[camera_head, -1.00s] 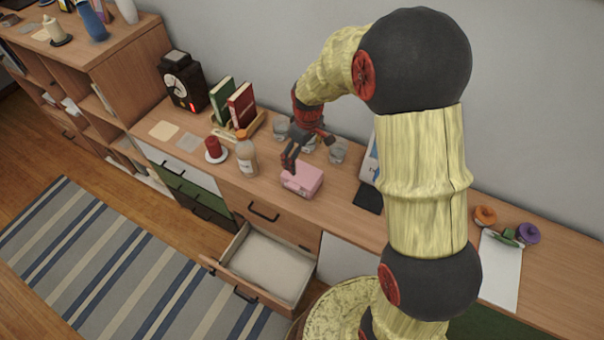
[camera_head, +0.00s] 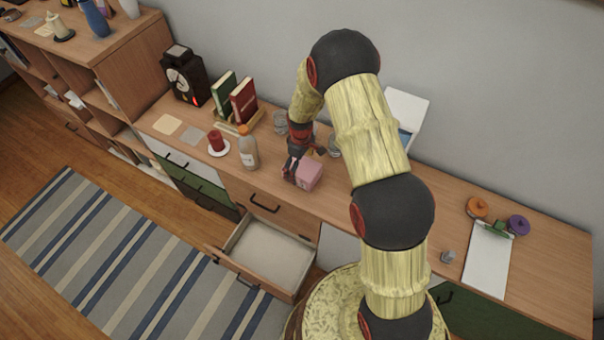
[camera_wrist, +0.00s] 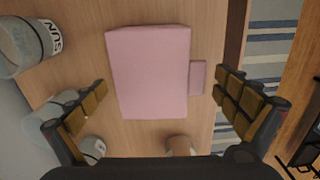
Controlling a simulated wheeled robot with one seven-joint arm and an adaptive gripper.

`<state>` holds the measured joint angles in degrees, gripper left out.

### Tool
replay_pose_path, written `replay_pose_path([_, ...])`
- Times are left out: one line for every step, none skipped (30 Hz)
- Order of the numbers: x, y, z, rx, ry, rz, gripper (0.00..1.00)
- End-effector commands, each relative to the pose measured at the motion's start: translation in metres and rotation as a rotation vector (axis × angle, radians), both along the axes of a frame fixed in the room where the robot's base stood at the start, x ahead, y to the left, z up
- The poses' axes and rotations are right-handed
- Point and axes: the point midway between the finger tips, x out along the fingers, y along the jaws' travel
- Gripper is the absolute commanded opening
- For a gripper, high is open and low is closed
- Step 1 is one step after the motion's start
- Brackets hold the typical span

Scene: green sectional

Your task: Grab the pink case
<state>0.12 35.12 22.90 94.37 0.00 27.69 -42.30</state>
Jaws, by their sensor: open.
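The pink case (camera_head: 307,175) sits on the wooden desktop, close to its front edge. In the wrist view the pink case (camera_wrist: 148,72) is a flat box with a small tab on its right side. My gripper (camera_head: 297,172) is right over the case in the head view and hides part of it. In the wrist view my gripper (camera_wrist: 167,95) has its fingers wide apart, one on each side of the case, with visible gaps. The fingers are open and empty. I cannot tell how far above the desktop the fingertips are.
A bottle (camera_head: 248,148) and a red candle (camera_head: 217,142) stand left of the case. A cup (camera_wrist: 30,42) and other cups are close to the left finger. A drawer (camera_head: 266,252) is pulled open below the desk edge. Books (camera_head: 243,100) stand behind.

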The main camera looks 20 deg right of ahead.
Motion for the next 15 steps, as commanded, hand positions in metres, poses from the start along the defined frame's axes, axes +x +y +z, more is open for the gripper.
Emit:
replay_pose_path([0.001, 0.002, -0.008, 0.0, 0.001, 0.001, 1.0])
replay_pose_path([0.002, 0.002, -0.012, 0.0, 0.001, 0.0, 1.0])
replay_pose_path([0.002, 0.001, -0.016, 0.0, 0.0, 0.0, 1.0])
replay_pose_path([0.002, 0.001, -0.02, 0.0, 0.0, 0.0, 1.0])
replay_pose_path([0.002, 0.001, -0.022, 0.0, 0.0, 0.0, 1.0])
replay_pose_path([0.002, 0.001, -0.025, 0.0, 0.0, 0.0, 1.0])
replay_pose_path([0.002, 0.001, -0.026, 0.0, 0.0, 0.0, 1.0])
replay_pose_path([0.002, 0.001, -0.027, 0.0, -0.001, 0.0, 1.0])
replay_pose_path([0.002, 0.001, -0.027, 0.0, -0.001, 0.0, 1.0])
replay_pose_path([0.002, 0.001, -0.027, 0.0, -0.001, 0.0, 1.0])
replay_pose_path([0.002, 0.001, -0.027, 0.0, -0.001, 0.0, 1.0])
replay_pose_path([0.002, 0.001, -0.027, 0.0, -0.001, 0.0, 1.0])
replay_pose_path([0.002, 0.001, -0.027, 0.0, -0.001, -0.001, 1.0])
replay_pose_path([0.002, 0.001, -0.027, 0.0, -0.001, -0.001, 1.0])
replay_pose_path([0.002, 0.001, -0.027, 0.0, -0.001, -0.001, 0.99])
